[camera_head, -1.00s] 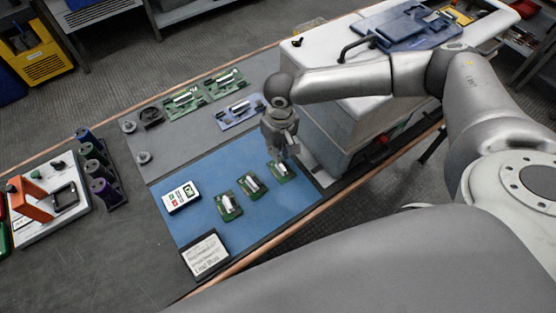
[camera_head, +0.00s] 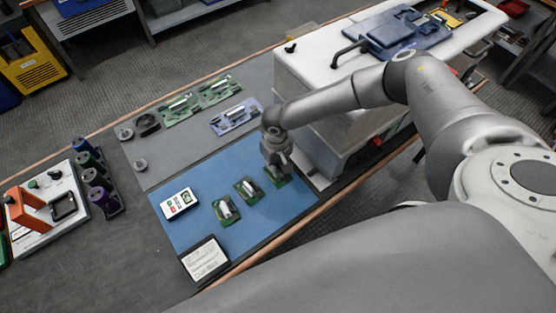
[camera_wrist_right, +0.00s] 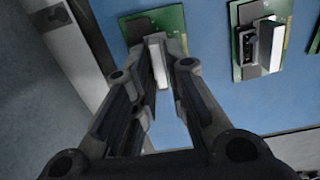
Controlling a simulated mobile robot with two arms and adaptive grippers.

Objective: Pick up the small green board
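Several small green boards lie on the blue mat (camera_head: 190,228). Two of them, one at the left (camera_head: 226,210) and one in the middle (camera_head: 248,190), lie clear of my arm. The rightmost small green board (camera_head: 283,180) is partly hidden under my right gripper (camera_head: 277,170). In the right wrist view this board (camera_wrist_right: 174,20) carries a white upright part (camera_wrist_right: 158,66). My right gripper (camera_wrist_right: 158,50) has its fingers apart, one on each side of that part; whether they touch it is unclear. A neighbouring board (camera_wrist_right: 248,70) shows to the right. My left gripper is not in view.
A white-grey machine (camera_head: 310,110) stands close behind my right gripper. Larger green boards (camera_head: 182,108) and a blue board (camera_head: 235,117) lie on the grey mat.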

